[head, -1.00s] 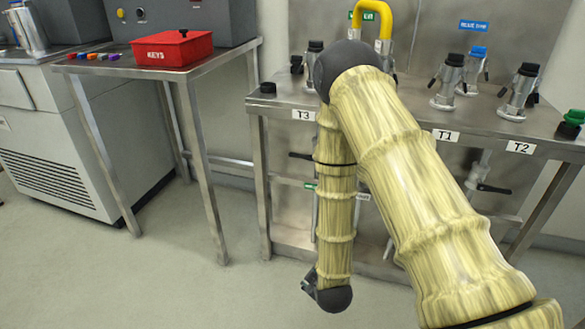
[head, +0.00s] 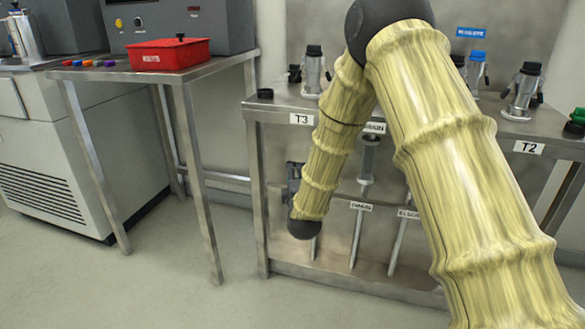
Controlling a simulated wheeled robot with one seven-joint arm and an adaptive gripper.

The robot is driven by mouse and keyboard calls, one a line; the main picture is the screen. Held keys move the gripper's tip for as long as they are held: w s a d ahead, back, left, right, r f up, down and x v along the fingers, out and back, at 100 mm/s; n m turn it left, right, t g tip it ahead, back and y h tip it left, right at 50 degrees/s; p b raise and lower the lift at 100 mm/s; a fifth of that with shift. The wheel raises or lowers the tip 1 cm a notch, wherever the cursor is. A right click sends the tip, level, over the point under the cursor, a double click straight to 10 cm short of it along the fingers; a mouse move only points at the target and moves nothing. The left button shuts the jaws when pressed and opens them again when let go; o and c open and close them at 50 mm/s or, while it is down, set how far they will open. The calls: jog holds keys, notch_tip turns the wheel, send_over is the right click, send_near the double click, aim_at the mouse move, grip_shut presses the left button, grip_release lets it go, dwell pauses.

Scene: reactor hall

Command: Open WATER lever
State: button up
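I cannot make out a WATER label or its lever in the head view. Thin vertical pipes run under the steel bench (head: 280,108), and small white tags hang on them, one left (head: 360,206) and one right (head: 408,213); their print is too blurred to read surely. A grey valve body (head: 370,145) sits on one pipe below the bench edge. My gripper (head: 293,176) is a small dark shape at the left of the pipes, beyond my wrist. My forearm covers part of the pipes and bench front. Whether the fingers are open, or touch anything, cannot be seen.
A low shelf (head: 340,278) lies under the pipes.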

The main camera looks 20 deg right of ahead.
aim_at(293, 162)
jog(key=shift+b+x, duration=1.35)
jog(key=shift+x, duration=2.65)
grip_shut()
